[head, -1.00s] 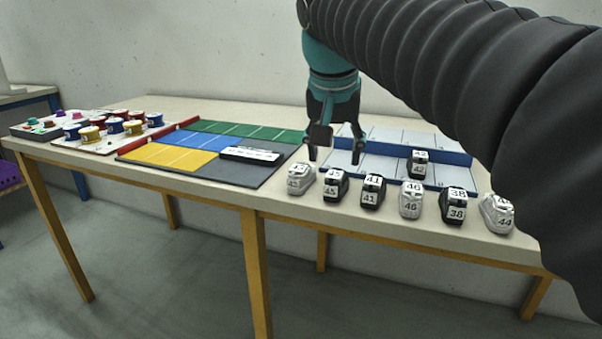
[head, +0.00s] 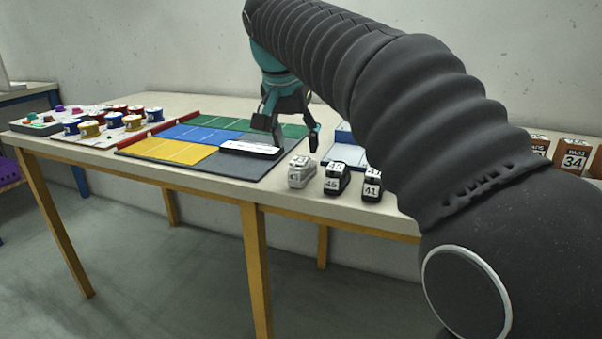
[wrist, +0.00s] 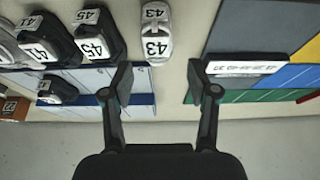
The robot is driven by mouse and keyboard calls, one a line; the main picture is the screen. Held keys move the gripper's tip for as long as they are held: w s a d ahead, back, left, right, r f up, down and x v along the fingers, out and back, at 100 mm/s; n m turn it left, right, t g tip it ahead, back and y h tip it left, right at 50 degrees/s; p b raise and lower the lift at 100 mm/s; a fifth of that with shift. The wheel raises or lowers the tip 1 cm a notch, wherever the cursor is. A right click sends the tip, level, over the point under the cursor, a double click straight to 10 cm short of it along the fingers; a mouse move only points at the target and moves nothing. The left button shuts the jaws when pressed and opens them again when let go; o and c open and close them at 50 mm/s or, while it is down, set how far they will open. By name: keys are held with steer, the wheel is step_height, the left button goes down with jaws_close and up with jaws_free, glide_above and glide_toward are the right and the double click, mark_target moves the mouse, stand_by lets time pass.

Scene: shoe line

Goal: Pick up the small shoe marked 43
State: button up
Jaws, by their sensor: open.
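The small shoe marked 43 is pale grey-white; it stands at the table's front edge in the head view (head: 300,174). In the wrist view the shoe (wrist: 155,30) lies ahead of the fingers, roughly between their lines, with its 43 labels readable. My gripper (head: 296,139) is open and empty, behind and above the shoe in the head view. In the wrist view its two fingers (wrist: 160,76) are spread wide with nothing between them. The fingers look apart from the shoe.
Black shoes marked 45 (head: 336,179) and 41 (head: 371,185) stand to the right. A colored mat (head: 188,152) carries a white strip (head: 250,150) on its grey part. A blue-and-white rack (head: 345,152) is partly behind my arm. Orange-brown boxes (head: 572,155) show at right.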

mark_target(302, 156)
steer(key=shift+d+b+x, duration=0.2)
steer(key=shift+b+x, duration=0.2)
steer(key=shift+x, duration=2.5)
steer(key=shift+w+r, duration=0.1)
steer(key=shift+r, duration=0.05)
steer(key=c, duration=0.9)
